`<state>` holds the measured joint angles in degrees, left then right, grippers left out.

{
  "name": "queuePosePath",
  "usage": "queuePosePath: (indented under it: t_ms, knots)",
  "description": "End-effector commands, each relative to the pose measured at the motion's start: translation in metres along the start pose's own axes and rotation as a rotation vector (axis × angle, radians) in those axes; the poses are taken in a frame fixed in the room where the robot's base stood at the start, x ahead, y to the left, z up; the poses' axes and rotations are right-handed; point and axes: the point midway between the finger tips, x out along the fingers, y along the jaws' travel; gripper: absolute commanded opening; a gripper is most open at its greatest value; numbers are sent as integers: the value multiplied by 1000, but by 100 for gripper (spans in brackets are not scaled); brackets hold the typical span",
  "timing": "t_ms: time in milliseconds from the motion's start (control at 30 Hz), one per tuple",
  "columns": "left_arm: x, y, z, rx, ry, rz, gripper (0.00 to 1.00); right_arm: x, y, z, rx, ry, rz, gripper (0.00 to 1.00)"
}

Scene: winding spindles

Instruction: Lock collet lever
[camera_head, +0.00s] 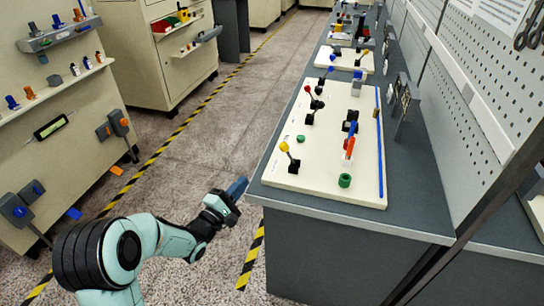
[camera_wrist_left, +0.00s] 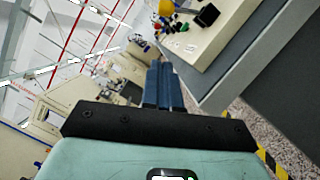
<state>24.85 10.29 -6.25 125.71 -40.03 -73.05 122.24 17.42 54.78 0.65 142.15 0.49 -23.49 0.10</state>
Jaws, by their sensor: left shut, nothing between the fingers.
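A cream board (camera_head: 262,172) on the grey bench carries several small levers and fittings. A lever with a yellow knob (camera_head: 285,148) stands on a black base near the board's front left corner. Behind it are dark levers with red and dark knobs (camera_head: 318,90). A red upright piece (camera_head: 349,146) stands to the right. I cannot tell which is the collet lever. My left gripper (camera_head: 238,187) is just left of the bench's front corner, apart from the board, with blue fingers together and empty. In the left wrist view its fingers (camera_wrist_left: 163,82) point toward the bench side. My right gripper is not in view.
A green ring (camera_head: 345,180) and a blue strip (camera_head: 380,145) are on the board's right part. The bench edge (camera_head: 350,219) is beside my left gripper. A pegboard wall (camera_head: 480,90) rises at right. Cream cabinets with shelves stand at left.

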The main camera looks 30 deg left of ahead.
Motion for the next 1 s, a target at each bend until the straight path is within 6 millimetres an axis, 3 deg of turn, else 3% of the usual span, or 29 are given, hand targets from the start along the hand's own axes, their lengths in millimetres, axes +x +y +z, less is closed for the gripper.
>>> queuePosePath:
  t_ms: [233, 633, 800, 1000]
  knots:
    - [23, 0, 1, 0, -3, 0, 0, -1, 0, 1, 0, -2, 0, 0]
    - [106, -1, 4, 0, -4, 0, 0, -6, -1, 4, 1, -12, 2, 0]
    - [121, 0, 22, 0, -2, -1, 0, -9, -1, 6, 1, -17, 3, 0]
    - [128, -1, 28, 1, 0, -1, 0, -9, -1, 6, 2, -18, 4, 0]
